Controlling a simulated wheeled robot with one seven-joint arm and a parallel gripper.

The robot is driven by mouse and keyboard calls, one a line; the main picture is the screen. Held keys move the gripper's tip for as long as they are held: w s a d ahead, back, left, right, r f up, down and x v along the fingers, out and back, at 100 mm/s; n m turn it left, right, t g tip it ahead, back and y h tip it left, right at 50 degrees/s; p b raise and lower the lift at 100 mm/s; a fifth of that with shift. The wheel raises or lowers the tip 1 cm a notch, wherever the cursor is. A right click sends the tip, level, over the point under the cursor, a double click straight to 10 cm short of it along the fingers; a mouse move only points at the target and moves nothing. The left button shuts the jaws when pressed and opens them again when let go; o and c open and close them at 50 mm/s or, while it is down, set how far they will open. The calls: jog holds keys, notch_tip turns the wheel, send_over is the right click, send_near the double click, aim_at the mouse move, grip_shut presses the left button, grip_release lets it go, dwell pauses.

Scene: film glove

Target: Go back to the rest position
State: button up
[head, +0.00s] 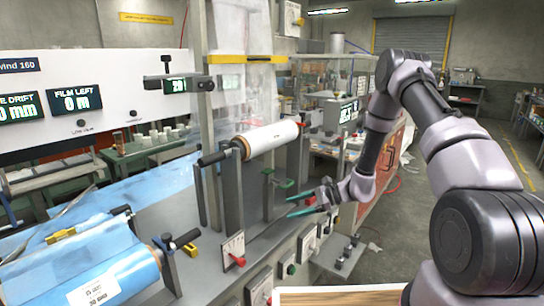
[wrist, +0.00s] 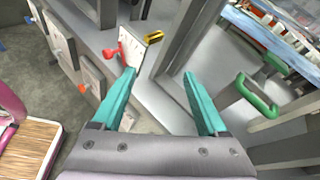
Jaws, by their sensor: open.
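My gripper (head: 300,205) is in the middle of the head view, in front of the film machine, at the end of my arm reaching in from the right. In the wrist view its two teal fingers (wrist: 160,95) are spread apart with nothing between them. Beyond the fingertips is a white plate with a red lever (wrist: 111,52); this kind of plate and red knob also shows in the head view (head: 234,250). A green handle (wrist: 256,95) lies to the right of the fingers, apart from them.
A white film roll (head: 270,138) sits on the machine above and left of my gripper. A blue film roll (head: 108,280) is at the lower left. Grey posts (head: 231,190) stand left of the gripper. Open floor (head: 400,230) lies between machine and arm.

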jog(key=s+d+r+n+h, duration=0.2)
jog(key=s+r+n, duration=0.1)
jog(key=r, duration=0.5)
jog(key=s+d+r+n+g+h, duration=0.1)
jog(key=s+r+n, duration=0.15)
jog(key=r, duration=0.65)
jog(key=s+d+r+n+h, duration=0.2)
jog(key=s+r, duration=0.1)
jog(key=r, duration=0.5)
jog(key=s+d+r+n+t+h, duration=0.2)
jog(key=s+d+r+t+h, duration=0.1)
jog(key=s+d+r, duration=0.3)
jog(key=s+d+r+n+t+h, duration=0.2)
jog(key=s+d+r, duration=0.4)
jog(key=s+r, duration=0.4)
jog(key=shift+s+t+h, duration=0.9)
jog(key=shift+s+t, duration=0.05)
jog(key=shift+t, duration=0.15)
